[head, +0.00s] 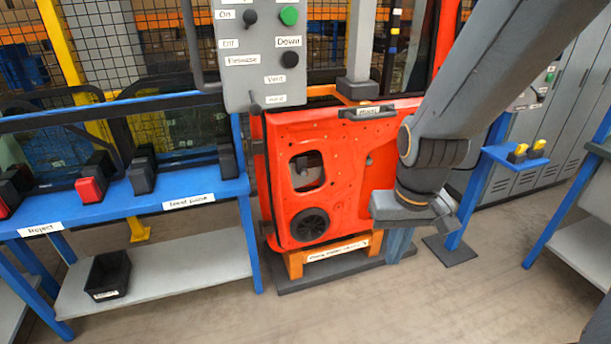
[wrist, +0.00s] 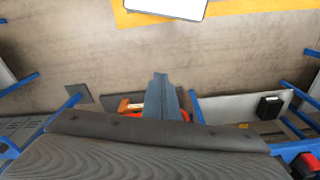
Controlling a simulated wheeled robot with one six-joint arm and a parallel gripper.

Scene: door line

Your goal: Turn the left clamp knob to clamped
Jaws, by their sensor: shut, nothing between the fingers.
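The red door (head: 335,185) stands upright on an orange stand (head: 330,252). I cannot pick out the left clamp knob for certain. A grey bar (head: 367,112) with a label lies across the door's top right. My gripper (head: 413,207) is shut and empty, in front of the door's lower right edge, and hides part of it.
A grey control panel (head: 262,45) with black knobs and a green button hangs above the door's left side. A blue bench (head: 130,205) stands left, with a black bin (head: 108,275) on its lower shelf. A blue post (head: 467,205) stands right. The front floor is clear.

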